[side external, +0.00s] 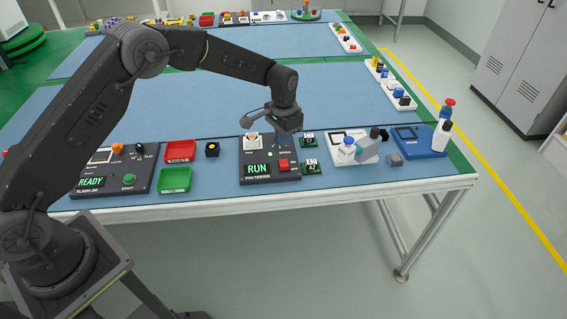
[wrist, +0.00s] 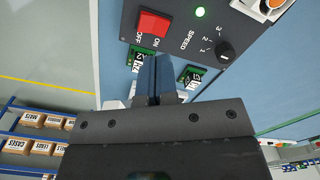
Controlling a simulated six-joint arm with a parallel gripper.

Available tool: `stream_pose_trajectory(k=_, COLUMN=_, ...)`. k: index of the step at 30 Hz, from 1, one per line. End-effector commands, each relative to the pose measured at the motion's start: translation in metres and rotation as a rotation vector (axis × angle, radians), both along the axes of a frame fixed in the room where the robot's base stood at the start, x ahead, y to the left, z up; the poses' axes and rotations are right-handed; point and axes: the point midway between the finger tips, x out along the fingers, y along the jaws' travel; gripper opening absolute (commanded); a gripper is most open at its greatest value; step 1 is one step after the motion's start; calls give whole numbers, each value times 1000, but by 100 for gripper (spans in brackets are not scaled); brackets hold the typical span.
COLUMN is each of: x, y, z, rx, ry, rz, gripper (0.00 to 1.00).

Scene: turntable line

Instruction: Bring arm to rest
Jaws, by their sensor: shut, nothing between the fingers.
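My gripper (side external: 283,140) is shut and empty, above the dark tester box (side external: 262,181) near the table's front edge. The box shows a green RUN display (side external: 257,169), a red switch (side external: 283,164) and a white part with an orange top. In the wrist view, my shut fingers (wrist: 155,97) point past the box's edge. Whether the fingers touch anything is unclear.
Two green boards (side external: 311,168) lie right of the tester. A white tray (side external: 350,152) and a blue station (side external: 422,140) with bottles stand further right. Red (side external: 180,151) and green (side external: 174,180) bins and the READY jig (side external: 112,172) are left.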

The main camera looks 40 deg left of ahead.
Motion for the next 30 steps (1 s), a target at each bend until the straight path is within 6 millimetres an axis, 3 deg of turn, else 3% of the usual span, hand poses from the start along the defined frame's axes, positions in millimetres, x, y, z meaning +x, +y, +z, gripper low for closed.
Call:
stream_pose_trajectory(k=5, x=-3, y=1, z=18, rx=-1, ry=-17, rz=7, gripper=0)
stream_pose_trajectory(k=11, x=-30, y=8, z=94, rx=-6, ry=-88, rz=43, gripper=0)
stream_pose_trajectory(k=15, x=-66, y=13, z=148, rx=-12, ry=-144, rz=74, gripper=0)
stream_pose_trajectory(k=21, x=-129, y=20, z=209, rx=-21, ry=-228, rz=119, gripper=0)
stream_pose_trajectory(k=25, x=-175, y=24, z=235, rx=-28, ry=-283, rz=147, gripper=0)
stream_pose_trajectory(k=30, x=-238, y=29, z=253, rx=-39, ry=-353, rz=185, gripper=0)
